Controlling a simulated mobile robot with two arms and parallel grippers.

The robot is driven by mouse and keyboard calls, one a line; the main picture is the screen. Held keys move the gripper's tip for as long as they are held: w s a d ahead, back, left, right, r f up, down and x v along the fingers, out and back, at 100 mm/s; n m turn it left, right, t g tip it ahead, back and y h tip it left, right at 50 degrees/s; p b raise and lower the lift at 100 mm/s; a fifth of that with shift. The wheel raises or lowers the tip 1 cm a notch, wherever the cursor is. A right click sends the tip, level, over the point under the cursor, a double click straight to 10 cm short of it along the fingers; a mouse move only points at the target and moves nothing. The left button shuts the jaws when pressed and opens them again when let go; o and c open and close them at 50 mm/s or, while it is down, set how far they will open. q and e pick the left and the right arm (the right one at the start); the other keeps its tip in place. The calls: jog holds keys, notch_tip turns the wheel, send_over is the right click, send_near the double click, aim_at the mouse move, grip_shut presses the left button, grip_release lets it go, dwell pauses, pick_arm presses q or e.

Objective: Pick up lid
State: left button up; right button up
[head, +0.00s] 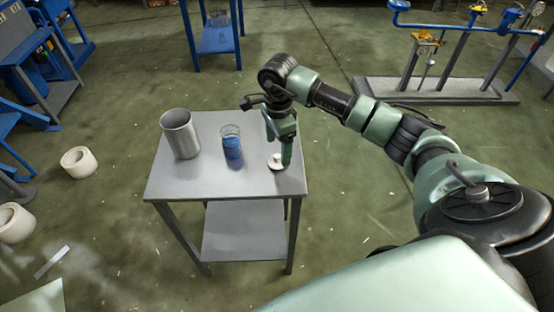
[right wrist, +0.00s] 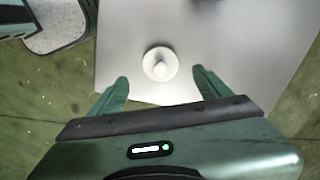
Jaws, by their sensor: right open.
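The lid (head: 276,161) is a small, round, pale disc with a knob on top. It lies on the grey metal table (head: 200,185) near its right edge. In the right wrist view the lid (right wrist: 160,64) sits ahead of the fingertips, roughly centred between them. My right gripper (head: 286,160) points down over the table beside the lid and partly overlaps it in the head view. In the right wrist view its two green fingers (right wrist: 160,82) are spread apart with nothing between them. My left gripper is in neither view.
A glass beaker with blue liquid (head: 232,148) stands left of the lid. A larger metal cylinder (head: 180,134) stands farther left. The front of the tabletop is clear. A pipe rack (head: 440,90) stands on the floor at the back right.

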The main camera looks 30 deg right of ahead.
aim_at(277, 155)
jog(key=f, duration=0.2)
jog(key=f+p, duration=0.1)
jog(key=shift+a+f, duration=0.2)
jog(key=shift+f, duration=0.15)
jog(key=shift+w+f, duration=0.1)
jog(key=shift+f, duration=0.3)
jog(key=shift+c, duration=0.4)
jog(key=c, duration=1.4)
jog(key=shift+o, duration=0.2)
jog(key=shift+r, duration=0.1)
